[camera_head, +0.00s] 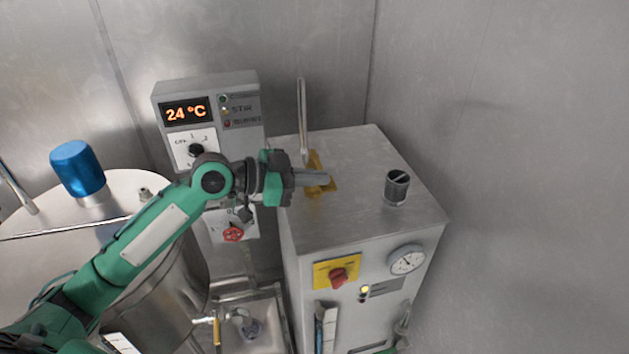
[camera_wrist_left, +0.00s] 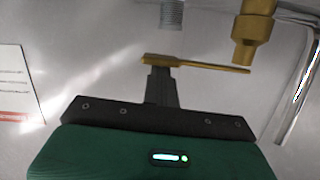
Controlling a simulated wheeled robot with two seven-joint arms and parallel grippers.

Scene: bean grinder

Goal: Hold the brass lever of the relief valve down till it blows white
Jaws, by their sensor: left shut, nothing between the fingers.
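The brass relief valve (camera_head: 314,160) stands on top of the grey steel cabinet, partly hidden by my left gripper (camera_head: 326,179). In the left wrist view, the valve's brass body (camera_wrist_left: 252,30) is at the upper right. Its thin brass lever (camera_wrist_left: 205,64) runs level across the picture, in line with the fingertips. My left gripper (camera_wrist_left: 162,72) is shut and empty, with its fingertips at the lever's left end. I cannot tell whether they touch it. No white jet shows around the valve. My right gripper is not in view.
The cabinet (camera_head: 380,150) carries a short dark-topped cylinder (camera_head: 397,186), and its front has a gauge (camera_head: 407,259) and a red switch (camera_head: 338,277). A thin upright steel pipe (camera_head: 303,115) stands behind the valve. A control box (camera_head: 240,90) reads 24 °C. A steel vessel (camera_head: 185,275) is at left.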

